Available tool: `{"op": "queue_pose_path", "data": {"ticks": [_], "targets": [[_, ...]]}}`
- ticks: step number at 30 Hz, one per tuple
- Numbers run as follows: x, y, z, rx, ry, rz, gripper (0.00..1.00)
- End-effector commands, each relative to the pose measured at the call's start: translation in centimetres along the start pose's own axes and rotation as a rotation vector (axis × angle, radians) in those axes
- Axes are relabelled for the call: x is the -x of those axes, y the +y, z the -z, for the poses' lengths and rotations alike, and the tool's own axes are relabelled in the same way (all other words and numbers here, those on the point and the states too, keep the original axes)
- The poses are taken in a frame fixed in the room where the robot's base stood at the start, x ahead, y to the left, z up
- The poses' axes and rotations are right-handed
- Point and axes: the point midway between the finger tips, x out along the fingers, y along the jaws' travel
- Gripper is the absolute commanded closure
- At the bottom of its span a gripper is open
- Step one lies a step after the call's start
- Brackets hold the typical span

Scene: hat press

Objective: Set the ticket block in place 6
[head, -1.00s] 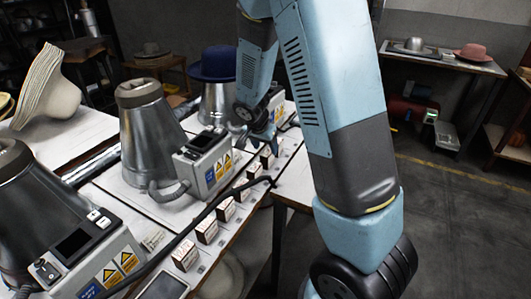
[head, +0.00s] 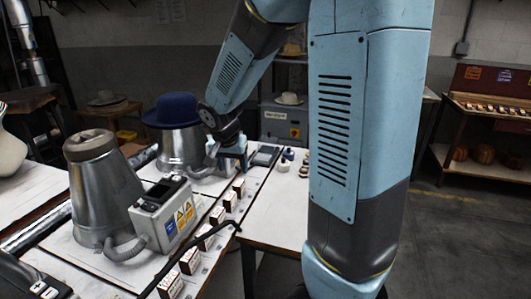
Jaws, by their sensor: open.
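Several small white ticket blocks with dark or reddish print stand in a row along the front edge of the long white bench, among them a near one (head: 190,261), a middle one (head: 217,215) and a far one (head: 238,187). I cannot tell which spot is place 6; no number is readable. My gripper (head: 241,160) is open, pointing down low over the bench, just beyond the far end of the visible row. Its fingertips are small and partly hidden by its own body, and I see no block between them.
A metal hat press with a control box (head: 162,214) stands left of the row. Another press (head: 182,151) bears a blue hat (head: 171,108). A black cable (head: 213,226) runs close along the blocks. A side table (head: 280,205) has bare white room, with small items at its back.

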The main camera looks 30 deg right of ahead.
Motion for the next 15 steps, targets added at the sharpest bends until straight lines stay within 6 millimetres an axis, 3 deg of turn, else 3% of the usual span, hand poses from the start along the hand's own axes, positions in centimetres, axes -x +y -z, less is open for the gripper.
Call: {"op": "queue_pose_path", "data": {"ticks": [15], "targets": [[10.2, 6.7, -2.4, 0.213, 0.007, 0.117, 0.36]]}}
